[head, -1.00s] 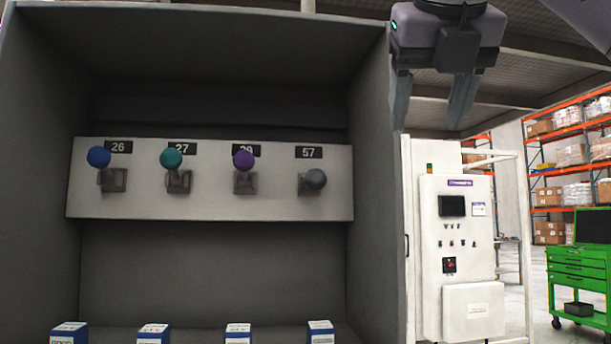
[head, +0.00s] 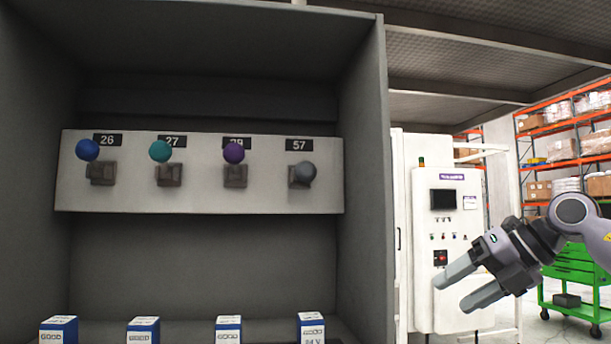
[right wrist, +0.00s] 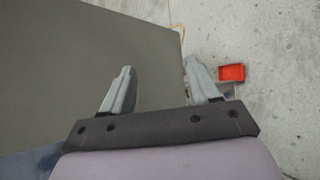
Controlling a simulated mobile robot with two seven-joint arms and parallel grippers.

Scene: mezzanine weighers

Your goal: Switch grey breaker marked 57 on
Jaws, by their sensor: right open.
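The grey breaker marked 57 (head: 304,174) is the rightmost lever on the white panel (head: 200,202) inside the dark cabinet. Its grey knob sits lower than the other knobs, just right of its base and pointing out toward me. The label 57 (head: 299,145) is above it. My right gripper (head: 457,289) is open and empty, outside the cabinet to the right and lower than the breaker. Its two fingers also show apart in the right wrist view (right wrist: 162,88). My left gripper is not in view.
Blue 26 (head: 88,150), teal 27 (head: 160,151) and purple (head: 234,153) levers have raised knobs; the purple one partly hides its label. Several blue-white boxes (head: 312,324) stand below. The cabinet's right wall (head: 366,190) lies between breaker and gripper. A red bin (right wrist: 231,72) is on the floor.

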